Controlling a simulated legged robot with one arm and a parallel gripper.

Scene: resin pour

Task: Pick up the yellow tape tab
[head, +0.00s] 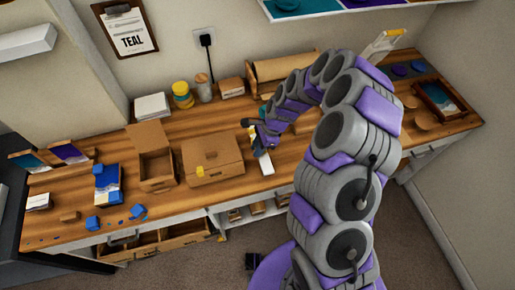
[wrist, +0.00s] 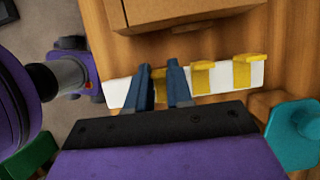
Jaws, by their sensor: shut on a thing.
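My gripper (wrist: 161,80) has its two blue fingers closed around a yellow tape tab (wrist: 159,84), which shows only as a narrow piece between them. The tab is at a white strip (wrist: 115,92); I cannot tell whether it still touches the strip. Two more yellow tabs, one close by (wrist: 202,80) and one farther right (wrist: 242,72), sit on the strip to the right of the fingers. In the head view my gripper (head: 259,146) is low over the workbench, and the white strip (head: 266,164) shows just below it.
A closed cardboard box (head: 212,162) with a yellow piece on its front stands left of the gripper. An open cardboard box (head: 155,168) is farther left. A teal object (wrist: 297,128) lies right of the strip in the wrist view. The wooden workbench (head: 240,190) ends at its front edge.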

